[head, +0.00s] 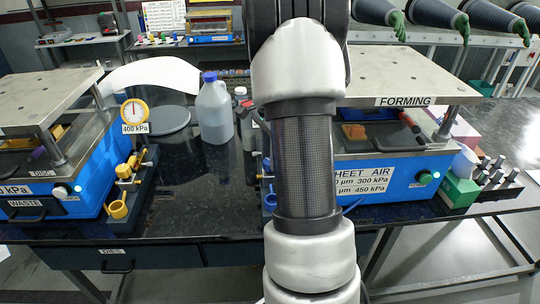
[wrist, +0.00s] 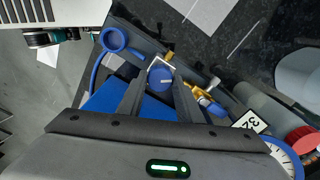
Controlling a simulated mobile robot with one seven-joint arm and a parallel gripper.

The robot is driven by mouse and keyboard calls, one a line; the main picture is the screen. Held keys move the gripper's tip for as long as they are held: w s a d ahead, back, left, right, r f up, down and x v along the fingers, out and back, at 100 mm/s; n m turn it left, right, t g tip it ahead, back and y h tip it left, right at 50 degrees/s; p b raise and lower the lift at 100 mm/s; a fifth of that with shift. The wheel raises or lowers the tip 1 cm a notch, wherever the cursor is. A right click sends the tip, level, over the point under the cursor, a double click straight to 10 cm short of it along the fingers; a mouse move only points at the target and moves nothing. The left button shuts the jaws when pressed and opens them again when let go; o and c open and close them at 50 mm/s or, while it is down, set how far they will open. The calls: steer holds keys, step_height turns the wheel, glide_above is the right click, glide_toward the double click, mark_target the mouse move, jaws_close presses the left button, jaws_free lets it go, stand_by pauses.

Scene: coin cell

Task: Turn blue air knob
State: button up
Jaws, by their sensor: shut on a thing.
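The blue air knob (wrist: 160,76) is a round blue cap with a pale mark on its face, in the upper middle of the wrist view. My gripper (wrist: 160,84) is shut on it, with one dark finger on each side. In the head view my arm stands in the middle and hides the knob and my gripper. A dial gauge (wrist: 284,158) is partly visible at the lower right of the wrist view, with a white label (wrist: 250,122) beside it.
Yellow fittings (wrist: 205,100) and a blue ring (wrist: 113,39) lie close beside my fingers. In the head view, the forming press (head: 420,170) stands right of my arm. A blue-capped bottle (head: 214,110) and a 400 kPa gauge (head: 134,111) stand left.

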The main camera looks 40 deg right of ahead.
steer(key=m+p, duration=0.2)
steer(key=m, duration=0.4)
steer(key=shift+r, duration=0.1)
steer(key=m+p, duration=0.3)
steer(key=m, duration=0.2)
steer(key=shift+m, duration=0.3)
stand_by(0.3)
steer(key=o, duration=1)
steer(key=shift+o, duration=0.2)
step_height(320, 180, up, 17)
steer(key=shift+r, duration=0.1)
